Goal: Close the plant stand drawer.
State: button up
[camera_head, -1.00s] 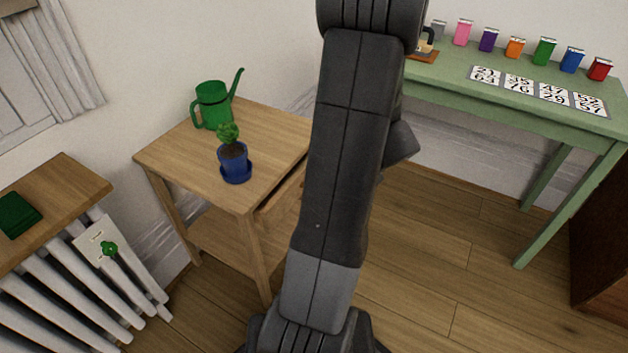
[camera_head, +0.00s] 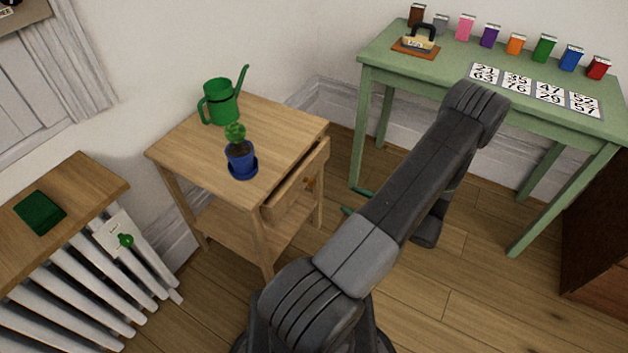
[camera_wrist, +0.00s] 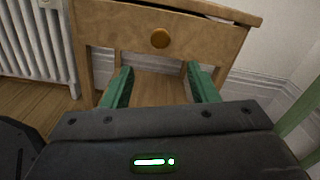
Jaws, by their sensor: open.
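The wooden plant stand (camera_head: 198,158) stands left of centre in the head view. Its drawer (camera_head: 298,180) sticks out a little from the right-hand front, with a gap showing behind the front panel. In the wrist view the drawer front (camera_wrist: 190,36) fills the top, with a round wooden knob (camera_wrist: 160,38) in its middle. My gripper (camera_head: 356,202) is in front of the drawer, apart from it, mostly hidden behind my arm in the head view. In the wrist view my gripper (camera_wrist: 162,82) shows two green fingers spread apart, empty, below the knob.
A green watering can (camera_head: 221,103) and a blue potted plant (camera_head: 241,160) stand on the plant stand. A white radiator (camera_head: 90,262) with a wooden shelf is at the left. A green table (camera_head: 440,83) with several small boxes stands at the right. Floor (camera_head: 480,250) between is clear.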

aim_at(314, 184)
jog(key=x, duration=1.3)
jog(key=shift+w+a+b, duration=0.2)
jog(key=shift+a+b, duration=0.1)
jog(key=shift+c, duration=0.3)
grip_shut()
